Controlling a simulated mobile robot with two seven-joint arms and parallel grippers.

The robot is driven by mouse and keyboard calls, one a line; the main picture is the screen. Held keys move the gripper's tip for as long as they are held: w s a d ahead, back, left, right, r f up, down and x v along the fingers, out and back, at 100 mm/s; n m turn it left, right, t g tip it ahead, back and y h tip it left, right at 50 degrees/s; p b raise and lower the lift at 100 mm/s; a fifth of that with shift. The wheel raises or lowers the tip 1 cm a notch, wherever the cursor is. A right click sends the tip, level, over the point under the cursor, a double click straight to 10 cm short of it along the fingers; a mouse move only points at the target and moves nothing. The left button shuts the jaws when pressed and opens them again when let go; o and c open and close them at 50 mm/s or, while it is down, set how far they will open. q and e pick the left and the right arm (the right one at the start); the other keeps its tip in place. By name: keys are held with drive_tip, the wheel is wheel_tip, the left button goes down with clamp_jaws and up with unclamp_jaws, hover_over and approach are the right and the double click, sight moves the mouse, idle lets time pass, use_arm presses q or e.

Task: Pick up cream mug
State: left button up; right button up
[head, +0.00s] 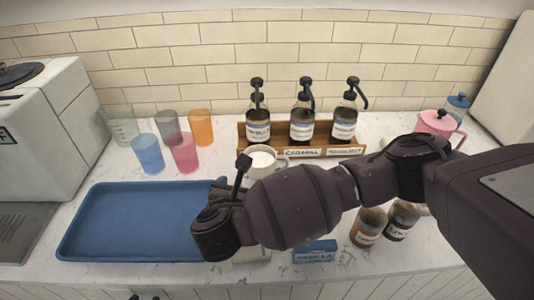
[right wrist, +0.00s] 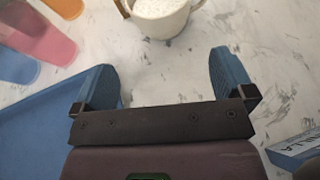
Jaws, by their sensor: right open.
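The cream mug (head: 262,155) stands on the marble counter in front of the wooden bottle rack, with something white inside it. My right arm covers its lower part in the head view. In the right wrist view the mug (right wrist: 160,18) is cut off by the top edge, ahead of my right gripper (right wrist: 165,76). The gripper's two blue fingers are wide apart with only bare counter between them. They do not touch the mug. My left gripper is not in view.
A blue tray (head: 130,222) lies at left, with several coloured cups, including a pink one (head: 184,153), behind it. A wooden rack (head: 322,137) of pump bottles stands behind the mug. Brown jars (head: 368,226) and a blue vanilla box (head: 314,252) are near the front edge.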

sight(255, 170)
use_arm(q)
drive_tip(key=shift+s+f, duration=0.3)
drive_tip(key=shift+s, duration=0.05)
use_arm(e)
drive_tip(key=shift+w+d+f, duration=0.1)
drive_tip(key=shift+w+d, duration=0.1)
drive_tip(key=shift+w, duration=0.35)
drive_tip(key=x, duration=0.3)
drive_tip(key=shift+w+b, duration=0.1)
drive_tip(key=shift+b, duration=0.2)
drive_tip(key=shift+x, duration=0.85)
drive_tip(key=x, duration=0.3)
drive_tip(key=b+x, duration=0.1)
drive_tip(key=x, duration=0.1)
drive_tip(key=shift+d+r, duration=0.1)
drive_tip(key=shift+r, duration=0.25)
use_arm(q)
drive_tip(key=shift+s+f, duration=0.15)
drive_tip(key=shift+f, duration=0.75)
use_arm(e)
drive_tip(key=c, duration=0.9)
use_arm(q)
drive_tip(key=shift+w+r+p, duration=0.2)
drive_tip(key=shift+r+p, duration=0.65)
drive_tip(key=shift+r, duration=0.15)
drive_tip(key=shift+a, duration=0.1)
use_arm(e)
wheel_tip(255, 170, up, 10)
drive_tip(key=shift+r, duration=0.15)
